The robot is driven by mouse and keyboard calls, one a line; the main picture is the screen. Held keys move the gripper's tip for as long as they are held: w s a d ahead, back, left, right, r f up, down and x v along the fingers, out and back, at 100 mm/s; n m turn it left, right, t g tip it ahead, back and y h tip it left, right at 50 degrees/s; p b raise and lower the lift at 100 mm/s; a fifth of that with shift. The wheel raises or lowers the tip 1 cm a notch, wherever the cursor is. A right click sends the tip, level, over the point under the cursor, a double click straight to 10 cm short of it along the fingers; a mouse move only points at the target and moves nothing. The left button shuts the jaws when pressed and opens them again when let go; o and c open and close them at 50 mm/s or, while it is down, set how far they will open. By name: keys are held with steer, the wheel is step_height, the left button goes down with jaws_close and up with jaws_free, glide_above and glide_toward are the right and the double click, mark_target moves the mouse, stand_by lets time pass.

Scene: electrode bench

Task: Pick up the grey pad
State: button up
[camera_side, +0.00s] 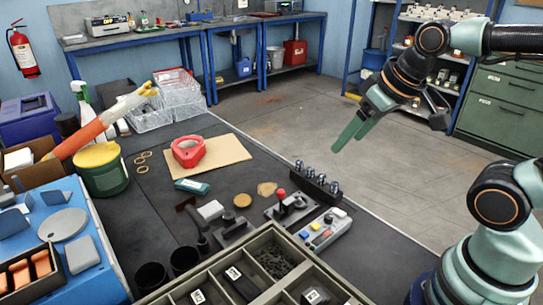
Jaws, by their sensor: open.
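A grey rectangular pad (82,254) with rounded corners lies flat on the blue tray (108,276) at the lower left. A round grey disc (62,224) lies just behind it on the same tray. My gripper (348,142) is at the upper right, in the air, far from the pad. Its green fingers point down and to the left, open with nothing between them.
A divided box (268,237) is at the front. A red ring-shaped object (188,151) rests on a tan board (236,151). A rack of dark posts (317,186) stands near the bench's right edge.

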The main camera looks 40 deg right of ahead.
steer(key=shift+o, duration=0.2)
steer(key=w+a+r+n+g, duration=0.1)
steer(key=w+a+r+n, duration=0.25)
steer(key=w, duration=0.35)
steer(key=n+g, duration=0.5)
steer(key=n, duration=1)
glide_above(210, 209)
steer(key=f, duration=1.5)
steer(key=d+f, duration=0.1)
steer(key=f, duration=0.7)
steer(key=shift+s, duration=0.1)
steer(key=shift+a+f, duration=0.25)
steer(key=shift+f, duration=1.05)
steer(key=shift+a+f, duration=0.2)
steer(key=shift+f, duration=1.05)
steer(key=c, duration=1.4)
